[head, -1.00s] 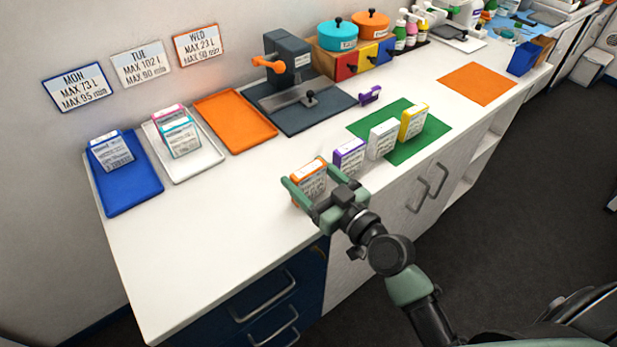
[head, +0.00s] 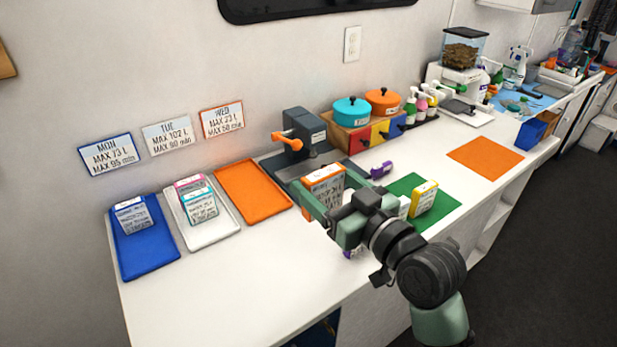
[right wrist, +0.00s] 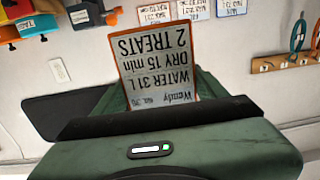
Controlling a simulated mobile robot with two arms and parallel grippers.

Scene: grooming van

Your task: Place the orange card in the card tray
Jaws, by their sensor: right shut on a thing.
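The orange card (head: 324,190), a white block-like card with an orange top edge, is between the fingers of my right gripper (head: 326,198), held above the counter. In the right wrist view the card (right wrist: 157,65) shows its label upside down, reading Wendy, water 31 L, dry 15 min, 2 treats. Three trays lie to the left: an empty orange tray (head: 252,190), a white tray (head: 222,232) with a pink-topped and a teal-topped card, and a blue tray (head: 147,265) with a blue-topped card. My left gripper is not in view.
Wall signs MON (head: 110,154), TUE (head: 167,137) and WED (head: 222,120) hang above the trays. A dark press (head: 300,140) stands behind the held card. A yellow card (head: 424,199) stands on the green mat (head: 405,186). The front left counter (head: 200,300) is clear.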

